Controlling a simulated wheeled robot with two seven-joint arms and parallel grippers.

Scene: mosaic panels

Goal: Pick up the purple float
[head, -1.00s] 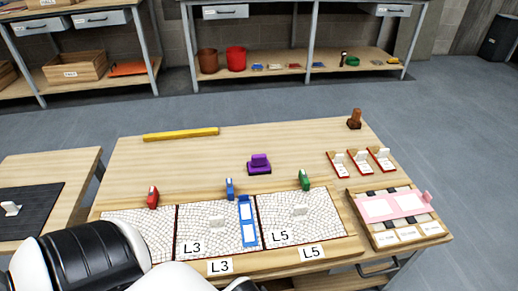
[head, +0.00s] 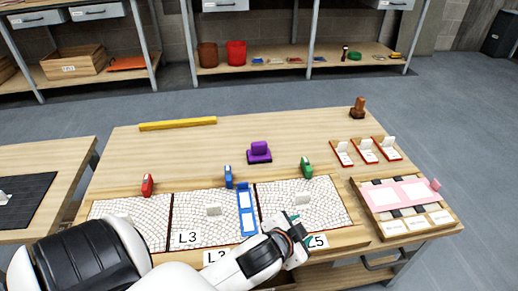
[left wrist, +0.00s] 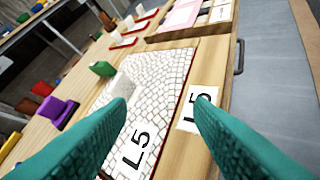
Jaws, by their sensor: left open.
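The purple float (head: 259,152) stands on the bare wood of the table, behind the mosaic panels and near the middle. It has a dark base and a purple block on top. It also shows at the left of the left wrist view (left wrist: 54,111). My left gripper (head: 303,231) is over the front edge of the L5 panel, to the right of and nearer than the float. Its teal fingers (left wrist: 160,112) are spread apart in the left wrist view, with nothing between them. My right gripper is in neither view.
The mosaic panels (head: 120,218) lie along the table's front, with red (head: 148,185), blue (head: 228,177) and green (head: 306,167) pieces behind them. A yellow bar (head: 178,124) lies at the back left. A pink-topped tray (head: 448,225) stands at the right. Wood around the float is clear.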

